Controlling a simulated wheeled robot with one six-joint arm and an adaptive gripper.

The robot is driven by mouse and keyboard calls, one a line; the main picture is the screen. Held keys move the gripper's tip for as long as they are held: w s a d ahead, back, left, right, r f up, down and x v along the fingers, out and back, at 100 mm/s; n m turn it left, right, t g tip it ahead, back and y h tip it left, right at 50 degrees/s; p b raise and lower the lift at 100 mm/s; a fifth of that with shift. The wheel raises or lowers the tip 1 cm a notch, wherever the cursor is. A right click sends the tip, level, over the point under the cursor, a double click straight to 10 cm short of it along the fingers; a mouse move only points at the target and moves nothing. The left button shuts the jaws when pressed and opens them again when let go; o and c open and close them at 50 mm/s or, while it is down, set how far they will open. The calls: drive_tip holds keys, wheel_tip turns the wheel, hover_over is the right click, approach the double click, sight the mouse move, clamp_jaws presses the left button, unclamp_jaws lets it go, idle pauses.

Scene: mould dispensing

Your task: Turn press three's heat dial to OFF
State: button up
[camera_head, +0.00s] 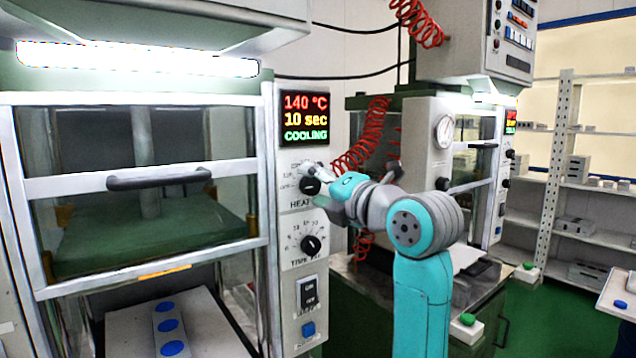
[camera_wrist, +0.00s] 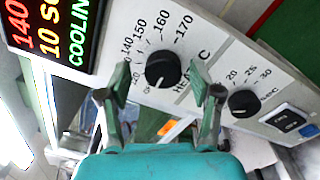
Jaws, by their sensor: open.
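The black heat dial (camera_head: 310,186) is on the white control panel of the near press, under a display (camera_head: 305,117) reading 140 °C, 10 sec, COOLING. No press number is readable. In the wrist view the dial (camera_wrist: 163,68) sits between my gripper's (camera_wrist: 162,80) two open fingers, one on each side, with gaps showing. A small white mark shows on the dial's lower edge, toward the low end of the scale; its exact setting is hard to tell. In the head view my gripper (camera_head: 325,182) is at the dial, partly covering its right side.
The time dial (camera_head: 312,244) is just below, also in the wrist view (camera_wrist: 243,102), with a rocker switch (camera_head: 308,294) and blue button (camera_head: 308,330) under it. The press door handle (camera_head: 160,178) juts out left. A second press (camera_head: 440,130) and red coiled hoses stand behind my arm.

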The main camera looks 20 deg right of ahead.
drive_tip(key=v, duration=1.2)
drive_tip(key=shift+r, duration=0.15)
drive_tip(key=shift+s, duration=0.1)
wheel_tip(320, 180, down, 20)
drive_tip(key=w+m+h, duration=0.2)
drive_tip(key=m, duration=0.8)
drive_tip(key=s+a+f+m+h, duration=0.1)
drive_tip(key=s+f+m, duration=0.3)
drive_tip(key=f, duration=0.5)
drive_tip(key=s+f+m+h, duration=0.2)
drive_tip(key=s+f+m, duration=0.15)
drive_tip(key=f, duration=0.65)
drive_tip(key=s+a+f+m+g+h, duration=0.1)
drive_tip(key=s+f+m, duration=0.5)
drive_tip(key=s+f, duration=0.7)
drive_tip(key=s+a+m+g, duration=0.1)
drive_tip(key=s+m, duration=0.3)
drive_tip(key=s, duration=1.9)
drive_tip(key=shift+a, duration=0.45)
